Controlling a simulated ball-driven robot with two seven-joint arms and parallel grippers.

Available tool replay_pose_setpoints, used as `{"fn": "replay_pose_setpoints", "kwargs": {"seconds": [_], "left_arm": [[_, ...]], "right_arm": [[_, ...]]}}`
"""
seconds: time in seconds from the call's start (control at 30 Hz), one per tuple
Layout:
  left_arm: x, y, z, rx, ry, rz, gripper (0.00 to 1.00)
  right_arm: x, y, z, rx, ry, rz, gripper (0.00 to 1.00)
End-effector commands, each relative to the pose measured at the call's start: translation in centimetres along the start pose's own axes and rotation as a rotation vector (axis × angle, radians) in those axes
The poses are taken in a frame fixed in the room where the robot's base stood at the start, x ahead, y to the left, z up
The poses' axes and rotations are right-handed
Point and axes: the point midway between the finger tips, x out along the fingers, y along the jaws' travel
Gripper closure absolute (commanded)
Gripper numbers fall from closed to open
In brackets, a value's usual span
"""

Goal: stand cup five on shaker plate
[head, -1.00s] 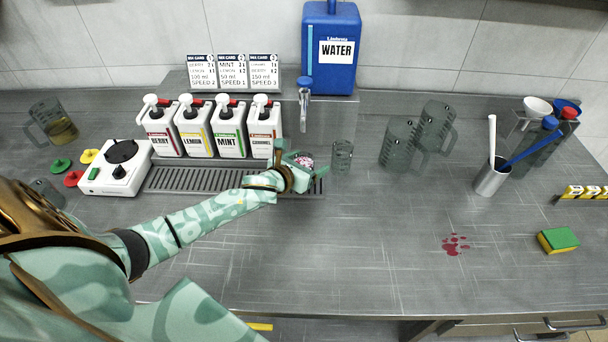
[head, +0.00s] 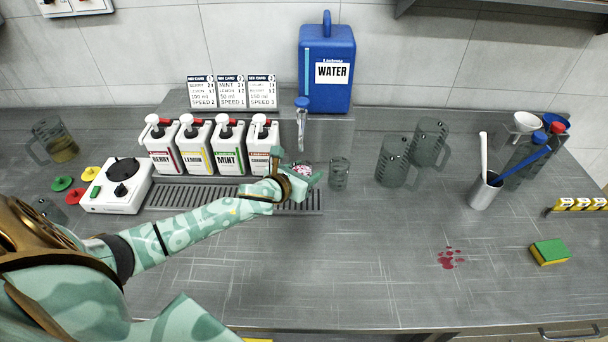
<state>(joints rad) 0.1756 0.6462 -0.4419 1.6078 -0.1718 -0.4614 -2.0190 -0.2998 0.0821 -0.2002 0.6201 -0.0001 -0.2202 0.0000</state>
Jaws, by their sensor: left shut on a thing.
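My left gripper (head: 299,180) is at the right end of the drip tray, shut on a cup (head: 302,169) with pink and white contents. The fingers hide most of this cup, and I cannot read a number on it or tell whether it touches the tray. The shaker is the white box at the left; its plate is the round black disc (head: 122,168) on top, which is empty. My right gripper is not in view.
A small clear beaker (head: 339,174) stands just right of my gripper. Pump bottles (head: 228,148) line the back of the drip tray (head: 180,200). Two grey jugs (head: 393,162) stand further right. Coloured knobs (head: 62,183) lie left of the shaker.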

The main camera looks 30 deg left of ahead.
Motion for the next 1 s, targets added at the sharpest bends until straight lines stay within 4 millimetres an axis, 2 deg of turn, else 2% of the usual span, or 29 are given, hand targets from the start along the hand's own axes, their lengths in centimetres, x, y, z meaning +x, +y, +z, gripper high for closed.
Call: {"fn": "replay_pose_setpoints", "kwargs": {"seconds": [0.03,0.17,0.3,0.5,0.7,0.87,1.0], "left_arm": [[-1.6,-0.7,1.6,0.002,-0.003,-0.005,0.80],[-4.8,-2.1,3.8,0.002,-0.003,-0.004,0.80],[-8.2,-4.2,3.9,0.000,0.001,-0.005,0.80],[-11.7,-6.2,4.2,-0.001,0.001,-0.002,0.80],[-12.9,-6.9,4.3,0.001,0.000,0.000,0.80],[-12.9,-7.0,4.6,0.000,-0.001,0.000,0.80],[-12.7,-7.1,5.7,0.000,-0.003,-0.001,0.80]], "right_arm": [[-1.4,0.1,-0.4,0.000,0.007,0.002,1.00],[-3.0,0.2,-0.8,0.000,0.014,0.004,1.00],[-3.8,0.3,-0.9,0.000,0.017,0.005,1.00],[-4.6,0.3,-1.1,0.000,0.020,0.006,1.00],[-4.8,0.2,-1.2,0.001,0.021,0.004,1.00],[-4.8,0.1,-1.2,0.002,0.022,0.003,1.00],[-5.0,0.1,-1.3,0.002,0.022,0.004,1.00]]}}
